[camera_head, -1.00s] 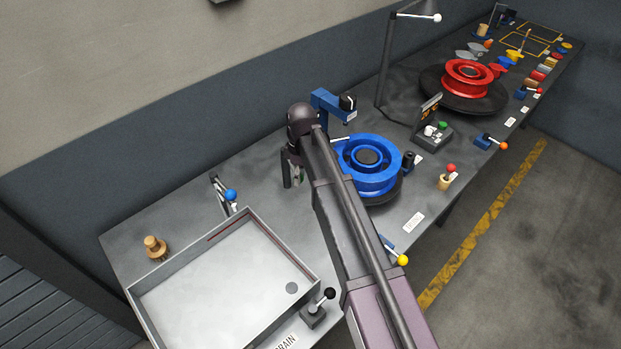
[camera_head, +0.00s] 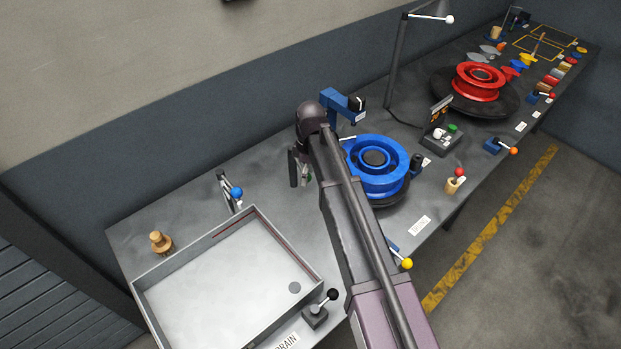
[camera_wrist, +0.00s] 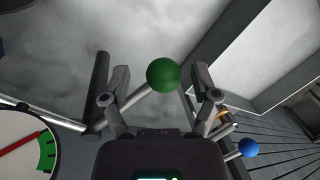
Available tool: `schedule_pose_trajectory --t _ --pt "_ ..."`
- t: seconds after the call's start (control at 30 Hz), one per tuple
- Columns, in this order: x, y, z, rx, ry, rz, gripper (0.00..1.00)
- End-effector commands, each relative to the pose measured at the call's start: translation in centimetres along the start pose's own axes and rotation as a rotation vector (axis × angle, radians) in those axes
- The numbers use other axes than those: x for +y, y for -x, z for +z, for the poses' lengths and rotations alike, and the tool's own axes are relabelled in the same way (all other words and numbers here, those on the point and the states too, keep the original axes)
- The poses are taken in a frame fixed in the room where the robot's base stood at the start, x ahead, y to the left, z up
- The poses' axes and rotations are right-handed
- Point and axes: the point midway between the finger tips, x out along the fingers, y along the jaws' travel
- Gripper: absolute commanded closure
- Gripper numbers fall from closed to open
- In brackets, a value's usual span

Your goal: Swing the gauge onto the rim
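The gauge (camera_wrist: 25,156), a pale dial with a red needle and a green band, shows at the lower left of the wrist view, partly cut off. A dark upright post (camera_wrist: 98,88) stands beside my left finger, and a thin rod runs between it and the dial. A green ball knob (camera_wrist: 163,74) on a metal stalk sits between my open fingers (camera_wrist: 162,90), with a gap on each side. In the head view my gripper (camera_head: 304,172) is low beside the blue rim (camera_head: 376,168), mostly hidden by my arm. The dial is not clear there.
A blue bracket (camera_head: 338,100) stands behind the rim. A shallow tray (camera_head: 190,245) lies to the left, with a blue-knobbed lever (camera_head: 237,193) behind it. A yellow-knobbed lever (camera_head: 406,263) is at the front edge. A red rim (camera_head: 478,82) and a lamp (camera_head: 396,55) stand farther right.

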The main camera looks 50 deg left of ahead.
Motion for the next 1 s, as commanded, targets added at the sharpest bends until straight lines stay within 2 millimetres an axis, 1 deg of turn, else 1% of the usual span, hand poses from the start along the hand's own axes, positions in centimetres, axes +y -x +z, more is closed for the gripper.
schedule_pose_trajectory --t 0.47,0.57,0.67,0.77,0.87,0.97,1.0 --pt "-0.1 0.0 0.0 0.0 0.0 -0.001 0.22" --pt "0.0 0.0 0.3 0.001 -0.006 -0.001 0.22" --pt "0.1 0.0 1.1 0.003 -0.025 0.001 0.22" --pt "0.3 0.0 2.6 0.006 -0.06 0.004 0.22" --pt "0.6 0.1 4.8 0.012 -0.114 0.008 0.22" --pt "0.9 0.1 7.8 0.019 -0.189 0.014 0.22" --pt "1.0 0.1 9.2 0.023 -0.223 0.017 0.22"
